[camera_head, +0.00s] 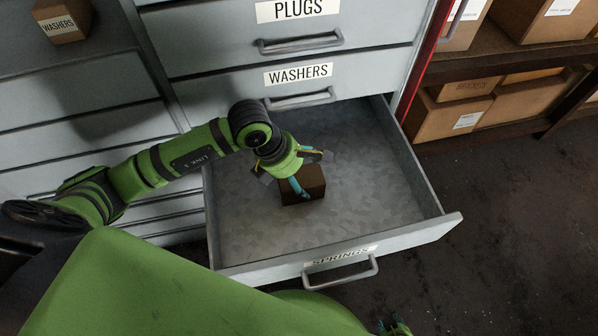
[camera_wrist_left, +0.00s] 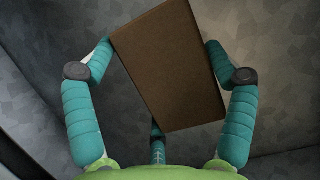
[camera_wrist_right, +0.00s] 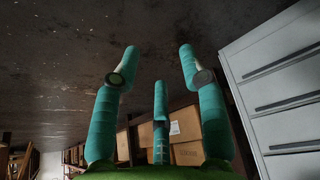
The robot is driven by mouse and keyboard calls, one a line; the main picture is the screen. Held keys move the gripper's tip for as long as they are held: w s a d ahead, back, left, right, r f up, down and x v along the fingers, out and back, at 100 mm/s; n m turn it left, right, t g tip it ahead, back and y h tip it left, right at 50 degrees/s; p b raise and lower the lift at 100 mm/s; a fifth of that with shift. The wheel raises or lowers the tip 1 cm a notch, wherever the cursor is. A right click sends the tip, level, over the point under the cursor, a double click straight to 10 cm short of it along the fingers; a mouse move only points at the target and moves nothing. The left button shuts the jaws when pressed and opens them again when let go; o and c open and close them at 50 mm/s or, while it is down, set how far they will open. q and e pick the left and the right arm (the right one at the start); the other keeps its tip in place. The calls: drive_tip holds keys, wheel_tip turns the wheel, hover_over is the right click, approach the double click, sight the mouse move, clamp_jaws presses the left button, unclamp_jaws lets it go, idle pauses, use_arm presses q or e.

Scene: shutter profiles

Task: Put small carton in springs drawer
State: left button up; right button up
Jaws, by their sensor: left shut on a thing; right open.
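The small brown carton (camera_head: 308,184) is in the head view, inside the outline of the open springs drawer (camera_head: 340,259). My left gripper (camera_head: 298,183) is shut on it. In the left wrist view the carton (camera_wrist_left: 172,65) sits tilted between the left gripper's teal fingers (camera_wrist_left: 160,60). I cannot tell whether the carton touches the drawer floor. The drawer is pulled out, and its floor is otherwise bare. My right gripper (camera_wrist_right: 158,75) is open and empty in the right wrist view, pointing over dark floor. Only a small part of it shows at the head view's bottom edge.
The washers drawer (camera_head: 299,75) and plugs drawer (camera_head: 298,25) above are shut. A carton labelled washers (camera_head: 62,20) stands on the cabinet top at upper left. Shelves with cardboard boxes (camera_head: 446,113) stand at right. The drawer's right half is free.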

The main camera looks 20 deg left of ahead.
drive_tip(key=shift+w, duration=0.15)
use_arm(q)
drive_tip(key=o, duration=1)
drive_tip(key=shift+f, duration=0.1)
drive_tip(key=shift+c, duration=0.2)
drive_tip(key=shift+o, duration=1.2)
use_arm(e)
drive_tip(key=shift+w+a+r, duration=0.1)
drive_tip(key=shift+w+r, duration=0.1)
drive_tip(key=shift+w, duration=0.35)
use_arm(q)
drive_tip(key=shift+r, duration=0.25)
drive_tip(key=v, duration=1.1)
drive_tip(key=shift+r+p, duration=0.2)
drive_tip(key=shift+p, duration=0.2)
drive_tip(key=shift+s+a+r, duration=0.1)
drive_tip(key=shift+r, duration=0.15)
use_arm(e)
drive_tip(key=s, duration=0.3)
drive_tip(key=shift+s+d+f+g, duration=0.2)
drive_tip(key=shift+s+d+g, duration=0.05)
drive_tip(key=shift+s+g, duration=0.1)
